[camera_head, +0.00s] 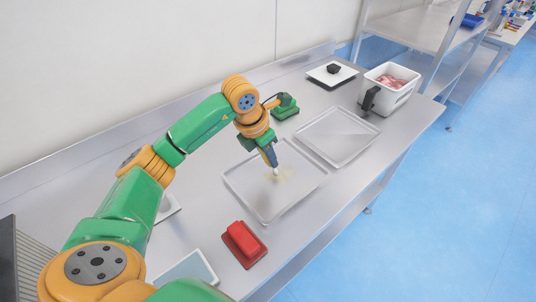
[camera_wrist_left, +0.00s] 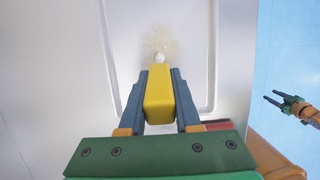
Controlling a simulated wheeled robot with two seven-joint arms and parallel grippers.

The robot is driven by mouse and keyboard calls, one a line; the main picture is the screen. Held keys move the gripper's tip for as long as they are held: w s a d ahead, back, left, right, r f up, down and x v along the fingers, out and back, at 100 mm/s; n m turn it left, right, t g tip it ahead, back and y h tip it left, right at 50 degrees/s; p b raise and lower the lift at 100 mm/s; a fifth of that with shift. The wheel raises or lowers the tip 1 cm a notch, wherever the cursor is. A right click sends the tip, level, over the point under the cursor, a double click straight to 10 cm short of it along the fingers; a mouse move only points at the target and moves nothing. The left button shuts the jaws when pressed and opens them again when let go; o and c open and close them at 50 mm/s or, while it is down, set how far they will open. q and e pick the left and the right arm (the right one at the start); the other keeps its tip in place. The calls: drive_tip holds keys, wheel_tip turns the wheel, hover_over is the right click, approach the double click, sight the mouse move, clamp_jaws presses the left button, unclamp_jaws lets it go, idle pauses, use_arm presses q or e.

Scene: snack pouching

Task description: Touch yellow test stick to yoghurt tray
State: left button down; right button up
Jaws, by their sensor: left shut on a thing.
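My left gripper (camera_head: 273,163) is shut on the yellow test stick, which shows as a yellow block (camera_wrist_left: 159,92) between the fingers in the left wrist view. Its white tip (camera_wrist_left: 160,58) points down at a shallow, clear-grey tray (camera_head: 245,194). The tip is over a pale yellowish patch (camera_head: 284,178) inside the tray; I cannot tell whether it touches. No label marks this as the yoghurt tray. My right gripper (camera_wrist_left: 269,97) shows in the left wrist view over the blue floor, fingers apart and empty.
A second shallow tray (camera_head: 338,136) lies to the right. A red block-like object (camera_head: 244,244) sits near the front edge, and a green one (camera_head: 286,107) behind the first tray. A white bin (camera_head: 375,98) with pinkish contents and a dark object (camera_head: 333,68) on a white plate stand farther back.

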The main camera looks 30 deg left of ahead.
use_arm(q)
drive_tip(key=shift+f+b, duration=0.4)
drive_tip(key=shift+f, duration=0.1)
idle(1.1)
wheel_tip(320, 180, up, 7)
drive_tip(key=p, duration=0.6)
drive_tip(key=shift+r, duration=0.1)
